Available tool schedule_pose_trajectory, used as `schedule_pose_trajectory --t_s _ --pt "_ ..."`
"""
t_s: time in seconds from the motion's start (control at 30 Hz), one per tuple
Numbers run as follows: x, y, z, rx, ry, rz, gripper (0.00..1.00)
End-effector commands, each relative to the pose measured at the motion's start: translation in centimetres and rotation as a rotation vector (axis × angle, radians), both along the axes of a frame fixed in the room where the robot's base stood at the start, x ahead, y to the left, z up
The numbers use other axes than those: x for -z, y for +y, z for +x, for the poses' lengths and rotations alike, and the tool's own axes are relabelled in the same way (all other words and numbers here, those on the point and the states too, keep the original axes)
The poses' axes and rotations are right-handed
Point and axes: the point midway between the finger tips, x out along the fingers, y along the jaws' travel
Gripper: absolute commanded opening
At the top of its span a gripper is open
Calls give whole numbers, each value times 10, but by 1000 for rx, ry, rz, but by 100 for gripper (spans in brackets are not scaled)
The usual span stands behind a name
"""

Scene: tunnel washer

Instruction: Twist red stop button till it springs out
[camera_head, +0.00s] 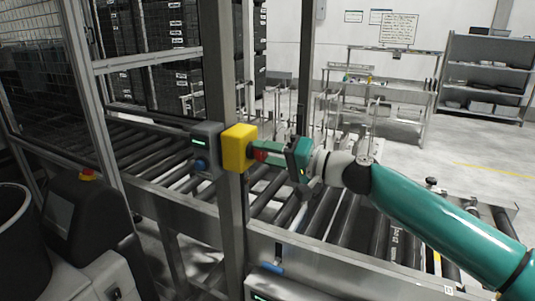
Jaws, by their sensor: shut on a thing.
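The red stop button (259,155) sticks out from the right side of a yellow box (238,149) on a grey metal post. My gripper (266,156), with green fingers, reaches in from the right and is shut on the red button. The fingers hide much of the button, so I cannot tell whether it is pushed in or sprung out. My green and white arm comes from the lower right.
A grey control box (206,150) with a blue knob is beside the yellow box. A roller conveyor (150,155) runs behind the post. Another red button (87,174) tops a dark console at left. Shelves (487,75) stand at the back right.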

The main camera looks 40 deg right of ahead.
Motion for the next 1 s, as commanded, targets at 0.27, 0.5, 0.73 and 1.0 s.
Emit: schedule_pose_trajectory --t_s 0.27,0.5,0.73,1.0 --pt "0 0 0 1 51 142 16" --pt "0 0 1 0 69 191 16" --pt "0 1 1 0 70 196 16" --pt "0 1 1 0 70 196 61"
